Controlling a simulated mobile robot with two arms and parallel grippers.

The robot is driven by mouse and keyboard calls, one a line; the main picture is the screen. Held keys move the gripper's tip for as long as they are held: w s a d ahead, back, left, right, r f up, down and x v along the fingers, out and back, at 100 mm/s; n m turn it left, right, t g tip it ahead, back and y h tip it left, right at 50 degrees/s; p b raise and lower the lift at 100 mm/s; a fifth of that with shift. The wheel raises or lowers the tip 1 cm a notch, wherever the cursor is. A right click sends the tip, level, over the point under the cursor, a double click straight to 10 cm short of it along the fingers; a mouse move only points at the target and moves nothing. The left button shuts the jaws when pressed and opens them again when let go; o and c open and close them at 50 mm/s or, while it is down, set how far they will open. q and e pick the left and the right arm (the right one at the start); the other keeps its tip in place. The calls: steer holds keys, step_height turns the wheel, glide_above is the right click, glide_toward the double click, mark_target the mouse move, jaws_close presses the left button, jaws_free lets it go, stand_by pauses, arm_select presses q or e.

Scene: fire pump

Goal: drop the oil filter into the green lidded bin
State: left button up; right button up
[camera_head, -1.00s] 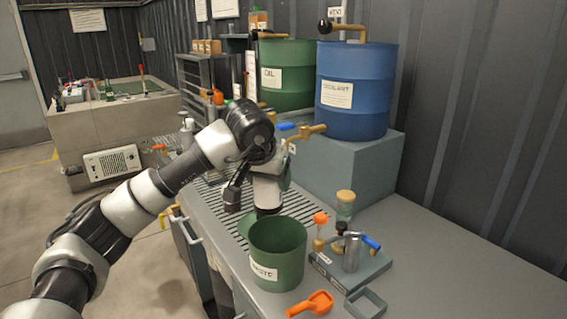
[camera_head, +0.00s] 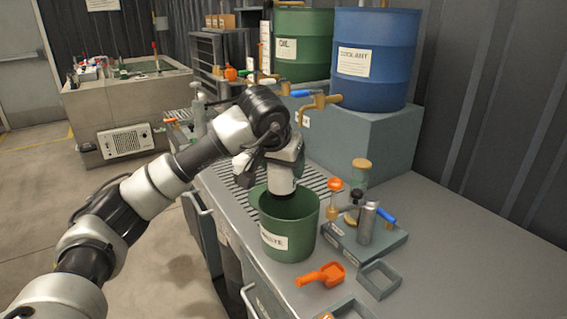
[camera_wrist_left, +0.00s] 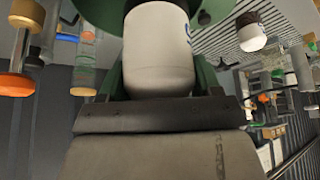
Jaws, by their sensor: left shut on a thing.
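The green bin (camera_head: 291,241) with a white waste label stands on the grey bench in the head view, its mouth open. My left gripper (camera_head: 281,167) is over the bin's mouth and shut on the white oil filter (camera_head: 280,184). The filter hangs downward, and its dark lower end is at or just inside the rim. In the left wrist view the white filter (camera_wrist_left: 158,52) is large in front of the jaws, with green bin wall (camera_wrist_left: 113,80) around it. The bin's floor is hidden. My right gripper is not in view.
A grey block with small fittings and a metal cylinder (camera_head: 367,223) stands close right of the bin. An orange scoop (camera_head: 321,275) and a grey square tray (camera_head: 379,279) lie in front. The blue coolant drum (camera_head: 372,85) and green oil drum (camera_head: 303,25) stand behind. The bench's right is clear.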

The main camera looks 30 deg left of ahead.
arm_select(q)
steer(key=o, duration=0.9)
steer(key=shift+o, duration=1.1)
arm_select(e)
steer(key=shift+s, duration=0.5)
arm_select(q)
steer(key=v, duration=1.1)
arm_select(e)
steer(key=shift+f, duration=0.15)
arm_select(q)
steer(key=shift+f, duration=0.1)
